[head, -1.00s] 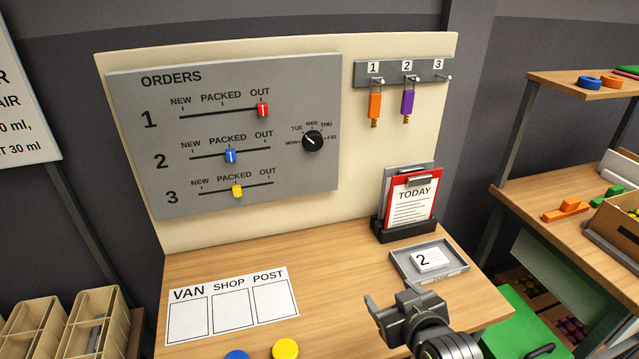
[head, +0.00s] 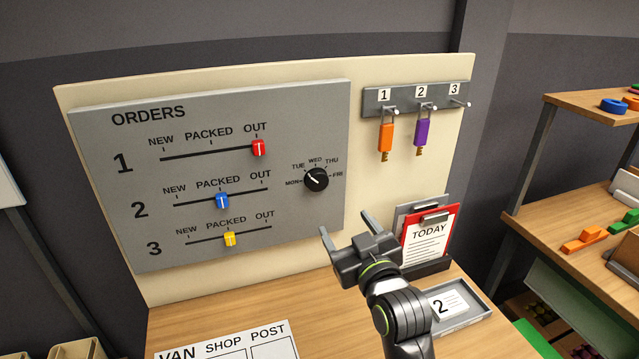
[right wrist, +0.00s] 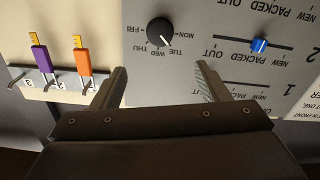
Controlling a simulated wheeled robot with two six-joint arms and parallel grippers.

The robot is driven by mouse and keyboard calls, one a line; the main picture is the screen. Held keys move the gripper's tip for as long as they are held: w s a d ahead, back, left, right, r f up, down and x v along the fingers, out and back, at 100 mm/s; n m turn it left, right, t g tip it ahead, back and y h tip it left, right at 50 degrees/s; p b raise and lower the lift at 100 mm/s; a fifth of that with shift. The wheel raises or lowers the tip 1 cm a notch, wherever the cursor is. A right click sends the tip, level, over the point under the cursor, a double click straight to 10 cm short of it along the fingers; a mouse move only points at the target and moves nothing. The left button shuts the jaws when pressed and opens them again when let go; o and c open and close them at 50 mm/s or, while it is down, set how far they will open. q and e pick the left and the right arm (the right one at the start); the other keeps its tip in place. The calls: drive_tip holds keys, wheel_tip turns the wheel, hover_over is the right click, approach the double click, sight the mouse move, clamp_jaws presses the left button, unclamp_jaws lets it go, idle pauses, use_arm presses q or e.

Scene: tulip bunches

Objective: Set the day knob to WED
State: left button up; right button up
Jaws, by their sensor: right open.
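The day knob (head: 316,180) is a round black dial on the right part of the grey ORDERS panel (head: 297,112), with MON to FRI marked around it. Its white pointer is turned to the upper left, near TUE and away from WED at the top. My right gripper (head: 346,224) is open and empty, below and a little right of the knob in the head view, apart from it. In the right wrist view, upside down, the knob (right wrist: 160,32) shows beyond the gap between the open fingers (right wrist: 160,70). My left gripper is not in view.
Orange (head: 385,137) and purple (head: 422,133) key tags hang on hooks right of the knob. A red TODAY clipboard (head: 430,232) stands close right of my right gripper. Red, blue and yellow sliders (head: 229,238) sit left. The panel around the knob is clear.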

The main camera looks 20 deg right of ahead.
drive_tip(key=p, duration=0.1)
approach(319, 184)
drive_tip(key=w+p, duration=0.2)
drive_tip(key=w, duration=0.4)
drive_tip(key=shift+w+a+r, duration=0.1)
drive_tip(key=shift+w+a, duration=0.05)
drive_tip(key=shift+w, duration=0.05)
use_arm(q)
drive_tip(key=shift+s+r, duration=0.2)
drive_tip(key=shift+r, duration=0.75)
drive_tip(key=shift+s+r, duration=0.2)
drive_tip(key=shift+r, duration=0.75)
use_arm(e)
drive_tip(key=shift+w, duration=0.85)
use_arm(q)
drive_tip(key=shift+p, duration=0.3)
use_arm(e)
drive_tip(key=c, duration=1)
